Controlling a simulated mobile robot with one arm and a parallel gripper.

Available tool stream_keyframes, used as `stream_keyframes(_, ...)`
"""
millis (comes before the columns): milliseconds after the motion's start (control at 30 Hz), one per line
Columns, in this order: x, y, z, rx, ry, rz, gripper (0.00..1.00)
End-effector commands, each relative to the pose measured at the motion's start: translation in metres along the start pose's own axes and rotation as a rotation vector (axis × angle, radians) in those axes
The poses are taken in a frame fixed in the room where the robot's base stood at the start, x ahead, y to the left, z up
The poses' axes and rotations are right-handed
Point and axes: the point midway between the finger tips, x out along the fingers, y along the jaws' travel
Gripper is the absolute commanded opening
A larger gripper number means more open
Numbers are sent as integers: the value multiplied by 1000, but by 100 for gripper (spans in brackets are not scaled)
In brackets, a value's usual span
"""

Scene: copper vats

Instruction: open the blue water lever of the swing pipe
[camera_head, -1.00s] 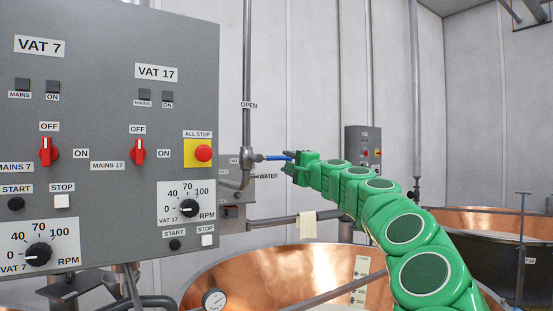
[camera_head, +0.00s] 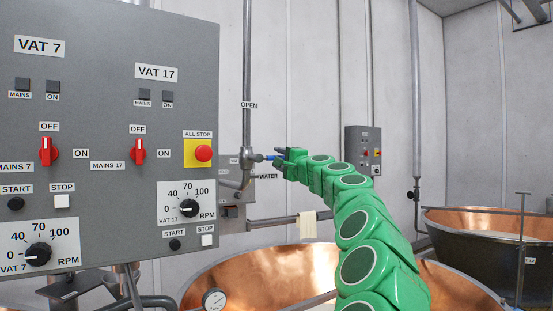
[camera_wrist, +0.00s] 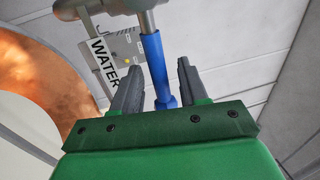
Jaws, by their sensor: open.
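The blue water lever (camera_wrist: 154,66) sticks out from the valve on the swing pipe. In the wrist view it lies between the two grey fingers of my gripper (camera_wrist: 157,88), with a visible gap on each side. In the head view the lever (camera_head: 270,157) points roughly level to the right from the grey valve (camera_head: 250,157). My green gripper (camera_head: 281,157) is open around the lever's outer part there. An OPEN label (camera_head: 249,105) is on the pipe above the valve, and a WATER label (camera_wrist: 105,66) is beside the lever.
A grey control panel (camera_head: 110,110) with red switches stands close on the left. A copper vat (camera_head: 215,265) is below my arm, and another vat (camera_head: 470,255) is at the right. A small grey box (camera_head: 363,150) hangs on the back wall.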

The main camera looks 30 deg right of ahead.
Motion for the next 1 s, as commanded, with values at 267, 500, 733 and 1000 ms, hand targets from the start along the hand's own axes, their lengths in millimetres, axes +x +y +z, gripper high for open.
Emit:
stream_keyframes(267, 15, 0, 0, -1, 1, 1, 43)
stream_keyframes(500, 21, 0, 0, -1, -1, 0, 43)
stream_keyframes(733, 22, 0, 1, -1, -1, 0, 43)
stream_keyframes(1000, 22, 0, 1, 0, -2, 0, 20)
